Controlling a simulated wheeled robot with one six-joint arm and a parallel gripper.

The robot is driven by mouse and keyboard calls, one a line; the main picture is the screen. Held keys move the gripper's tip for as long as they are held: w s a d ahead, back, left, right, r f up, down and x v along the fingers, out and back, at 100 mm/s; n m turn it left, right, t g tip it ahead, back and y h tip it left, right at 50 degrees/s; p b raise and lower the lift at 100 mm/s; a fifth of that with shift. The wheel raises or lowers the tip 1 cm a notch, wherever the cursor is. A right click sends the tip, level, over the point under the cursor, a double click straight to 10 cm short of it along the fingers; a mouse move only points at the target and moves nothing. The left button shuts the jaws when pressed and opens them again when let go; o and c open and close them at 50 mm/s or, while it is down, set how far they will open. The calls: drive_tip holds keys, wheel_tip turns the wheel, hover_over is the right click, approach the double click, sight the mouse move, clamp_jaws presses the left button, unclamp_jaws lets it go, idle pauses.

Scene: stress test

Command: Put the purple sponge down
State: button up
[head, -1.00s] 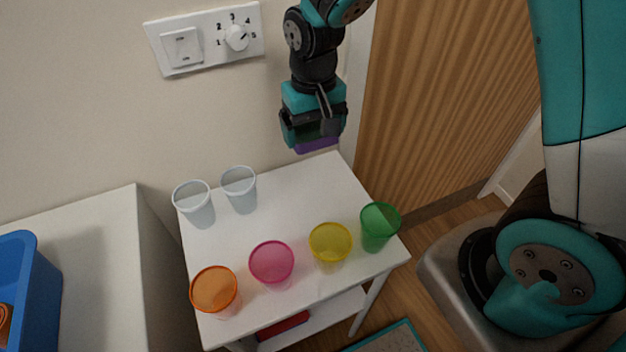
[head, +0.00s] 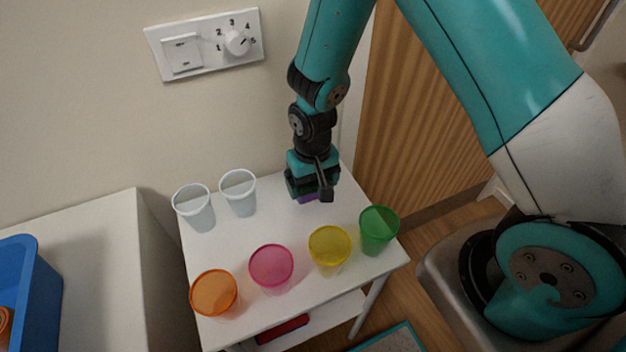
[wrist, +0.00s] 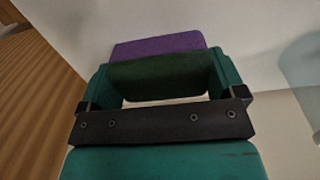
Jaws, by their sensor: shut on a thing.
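The purple sponge (head: 307,198) shows as a small purple strip under my gripper (head: 313,190) in the head view. In the wrist view the sponge has a purple layer (wrist: 158,46) and a dark green layer (wrist: 165,78), and it sits between the two fingers of my gripper (wrist: 165,82). My gripper is shut on it. It is over the back right part of the white table (head: 262,225). I cannot tell whether the sponge touches the tabletop, as the gripper hides most of it.
Two clear cups (head: 195,212) (head: 239,196) stand at the table's back left. Orange (head: 214,296), pink (head: 271,268), yellow (head: 329,248) and green (head: 379,232) cups line the front. A blue bin (head: 40,295) is far left. The table's middle is clear.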

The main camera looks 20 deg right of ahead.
drive_tip(key=o, duration=0.6)
drive_tip(key=shift+f, duration=0.15)
drive_tip(key=shift+f, duration=0.2)
wheel_tip(320, 180, up, 18)
drive_tip(key=f, duration=0.1)
drive_tip(key=s+a+r+n+y, duration=0.1)
drive_tip(key=s+r+n, duration=0.1)
drive_tip(key=s, duration=0.4)
drive_tip(key=s+a+r+n+y, duration=0.1)
drive_tip(key=s+a+r+n, duration=0.1)
drive_tip(key=s+r, duration=0.3)
drive_tip(key=s+a+r+n+y+b, duration=0.1)
drive_tip(key=s+r+n+y, duration=0.1)
drive_tip(key=s, duration=0.5)
drive_tip(key=shift+s+a+r+n, duration=0.15)
drive_tip(key=shift+r+n, duration=0.15)
drive_tip(key=shift+r, duration=0.1)
drive_tip(key=shift+s+a+r+n, duration=0.1)
drive_tip(key=shift+s+r+n, duration=0.05)
drive_tip(key=shift+r+n, duration=0.2)
